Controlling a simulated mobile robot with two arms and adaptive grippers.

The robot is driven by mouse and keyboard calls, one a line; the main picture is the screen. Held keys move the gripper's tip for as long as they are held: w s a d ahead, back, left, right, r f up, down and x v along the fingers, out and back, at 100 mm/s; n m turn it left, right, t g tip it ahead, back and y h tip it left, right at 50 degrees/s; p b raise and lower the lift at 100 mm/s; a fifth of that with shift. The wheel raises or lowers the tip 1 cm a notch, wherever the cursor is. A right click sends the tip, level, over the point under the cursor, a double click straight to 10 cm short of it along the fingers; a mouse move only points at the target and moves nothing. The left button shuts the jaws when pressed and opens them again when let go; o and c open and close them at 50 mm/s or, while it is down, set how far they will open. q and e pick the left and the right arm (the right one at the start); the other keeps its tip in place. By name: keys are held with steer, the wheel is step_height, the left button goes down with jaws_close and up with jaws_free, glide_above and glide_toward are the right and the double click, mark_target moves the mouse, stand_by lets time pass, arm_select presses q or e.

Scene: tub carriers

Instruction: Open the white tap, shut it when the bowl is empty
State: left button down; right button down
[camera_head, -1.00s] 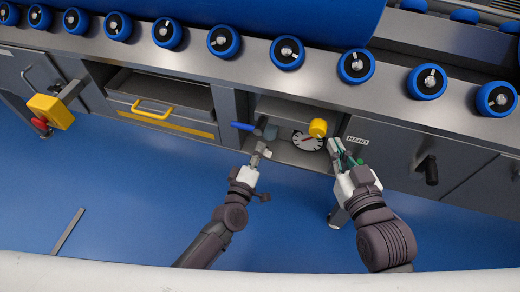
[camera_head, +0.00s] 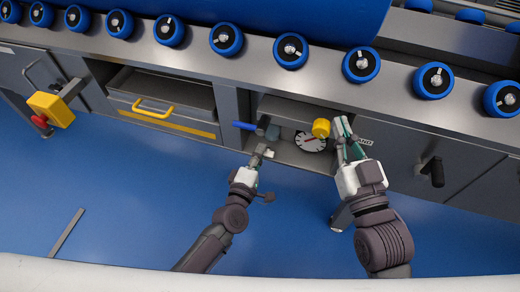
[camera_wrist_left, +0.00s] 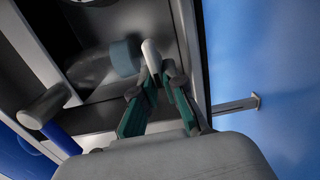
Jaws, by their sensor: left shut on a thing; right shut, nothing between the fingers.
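My left gripper (camera_head: 261,153) is at the front of the open bay under the roller bench. In the left wrist view its fingers (camera_wrist_left: 153,80) are shut on a white lever (camera_wrist_left: 151,56), which looks like the white tap. A blue-grey round part (camera_wrist_left: 125,57) is just left of the lever. A grey rounded shape (camera_wrist_left: 88,70) behind it may be the bowl; its contents cannot be seen. My right gripper (camera_head: 344,130) is shut and empty, close beside a yellow knob (camera_head: 321,128); whether they touch is unclear.
A blue handle (camera_head: 244,126) sticks out left of the bay. A round white dial (camera_head: 310,142) is inside it. A drawer with a yellow handle (camera_head: 152,114) is further left, and a black handle (camera_head: 433,171) is right.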

arm_select(q)
steer(key=shift+s+d+f, duration=0.1)
steer(key=shift+s+f, duration=0.1)
steer(key=shift+f, duration=0.1)
steer(key=c, duration=1.2)
jaws_free()
steer(key=shift+c, duration=0.2)
steer(key=shift+r, duration=0.1)
steer(key=v, duration=1.1)
steer(key=shift+a+m+h, duration=0.3)
steer(key=shift+a+h, duration=0.1)
steer(key=shift+w+r, duration=0.15)
